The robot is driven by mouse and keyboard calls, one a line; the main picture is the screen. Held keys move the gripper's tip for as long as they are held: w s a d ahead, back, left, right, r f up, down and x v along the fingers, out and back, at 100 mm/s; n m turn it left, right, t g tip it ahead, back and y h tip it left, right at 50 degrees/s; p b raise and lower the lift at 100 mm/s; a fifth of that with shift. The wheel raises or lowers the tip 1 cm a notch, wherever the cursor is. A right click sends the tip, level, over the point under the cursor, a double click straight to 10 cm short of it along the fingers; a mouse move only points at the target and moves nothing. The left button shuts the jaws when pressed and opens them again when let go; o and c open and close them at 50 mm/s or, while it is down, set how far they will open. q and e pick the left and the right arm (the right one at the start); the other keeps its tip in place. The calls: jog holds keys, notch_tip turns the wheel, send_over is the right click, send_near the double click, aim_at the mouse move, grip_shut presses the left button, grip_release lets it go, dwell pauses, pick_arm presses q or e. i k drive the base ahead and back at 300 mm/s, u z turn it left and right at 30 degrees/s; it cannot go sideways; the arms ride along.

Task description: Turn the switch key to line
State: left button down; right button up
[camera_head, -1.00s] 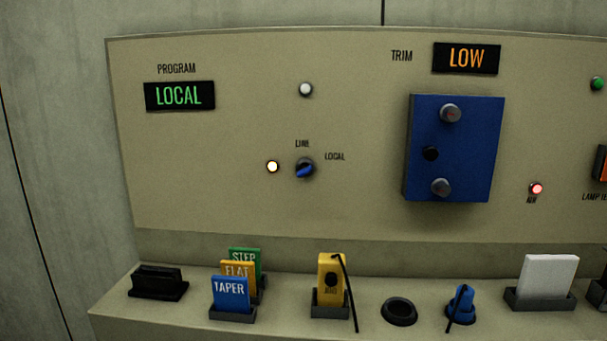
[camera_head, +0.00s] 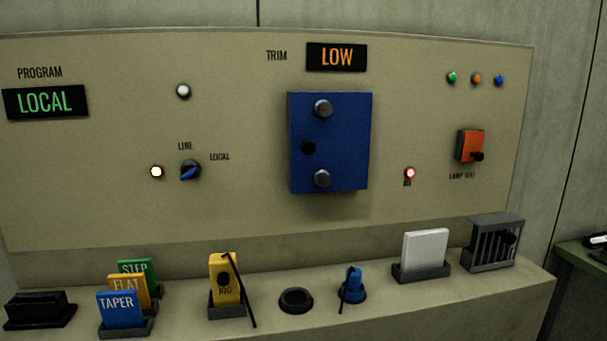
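The switch key (camera_head: 190,171) is a small round dark knob with a blue bar, set in the beige panel. LINE is printed above it and LOCAL to its upper right. The blue bar lies slanted, from lower left to upper right, toward the LOCAL side. The program display (camera_head: 45,102) at the upper left reads LOCAL in green. A lit whitish lamp (camera_head: 156,172) is just left of the switch. Neither of my grippers shows in the head view.
A blue box (camera_head: 330,145) with knobs sticks out of the panel, right of the switch. The ledge (camera_head: 400,310) below holds TAPER (camera_head: 122,311), FLAT and STEP cards, a yellow JOG unit (camera_head: 224,276), a blue plug (camera_head: 352,284) and a white block (camera_head: 425,254). The space before the switch is clear.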

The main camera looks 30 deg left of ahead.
aim_at(188, 173)
jog(key=z, duration=1.15)
jog(key=k, duration=1.15)
jog(key=u, duration=1.9)
jog(key=i, duration=0.3)
jog(key=z, duration=0.15)
